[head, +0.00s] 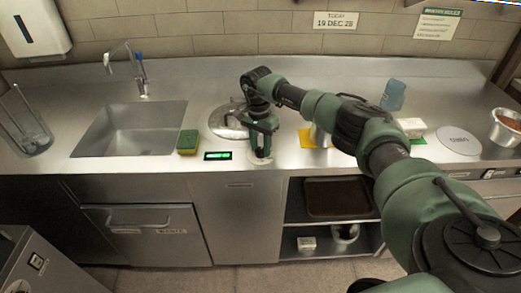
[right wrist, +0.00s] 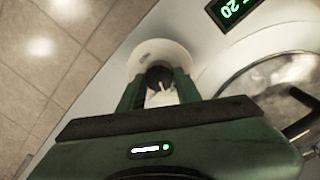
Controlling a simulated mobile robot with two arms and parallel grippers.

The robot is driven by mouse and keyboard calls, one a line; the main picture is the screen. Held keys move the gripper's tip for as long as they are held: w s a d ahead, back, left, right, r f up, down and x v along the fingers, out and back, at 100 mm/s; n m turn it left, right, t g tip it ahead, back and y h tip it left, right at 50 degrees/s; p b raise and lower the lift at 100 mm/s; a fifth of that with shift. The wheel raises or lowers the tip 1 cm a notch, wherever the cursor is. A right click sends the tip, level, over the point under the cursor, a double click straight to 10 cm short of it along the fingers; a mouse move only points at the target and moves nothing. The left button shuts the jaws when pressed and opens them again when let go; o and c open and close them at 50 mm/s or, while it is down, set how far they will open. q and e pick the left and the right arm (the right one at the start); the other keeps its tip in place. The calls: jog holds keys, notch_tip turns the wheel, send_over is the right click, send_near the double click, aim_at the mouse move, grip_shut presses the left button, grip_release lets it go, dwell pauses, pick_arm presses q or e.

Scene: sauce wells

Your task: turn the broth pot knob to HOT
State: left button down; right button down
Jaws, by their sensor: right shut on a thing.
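My right gripper (head: 262,150) reaches down to the counter's front strip, just right of the small green display (head: 217,156). In the right wrist view its two fingers (right wrist: 159,88) stand on either side of the dark broth pot knob (right wrist: 158,74), shut on it. The knob has a pale pointer line and sits on a round white dial (right wrist: 148,50). The dial's markings are not readable. The broth pot (head: 222,121) with its shiny lid is set in the counter behind the gripper; the lid also shows in the right wrist view (right wrist: 262,85). My left gripper is not in view.
A green and yellow sponge (head: 188,142) lies left of the display, beside the sink (head: 130,130). A clear container (head: 27,128) stands far left.

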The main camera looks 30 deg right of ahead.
jog(key=m+b, duration=0.1)
jog(key=m, duration=0.2)
jog(key=shift+m, duration=0.4)
jog(key=m, duration=0.3)
jog(key=shift+s+d+m+b, duration=0.1)
jog(key=shift+m+b, duration=0.2)
jog(key=m, duration=0.3)
jog(key=shift+m+y, duration=0.3)
jog(key=m, duration=0.3)
jog(key=shift+s+m, duration=0.1)
jog(key=shift+m, duration=0.2)
jog(key=m+p, duration=0.1)
jog(key=m, duration=0.3)
jog(key=shift+r+m, duration=0.1)
jog(key=shift+m, duration=0.2)
jog(key=m+p, duration=0.1)
jog(key=m, duration=0.2)
jog(key=shift+s+m+t, duration=0.1)
jog(key=shift+m+t, duration=0.2)
jog(key=m, duration=0.2)
jog(key=m+p, duration=0.1)
jog(key=m, duration=0.1)
jog(key=shift+a+m+p, duration=0.2)
jog(key=shift+m+p, duration=0.7)
jog(key=shift+m, duration=1.2)
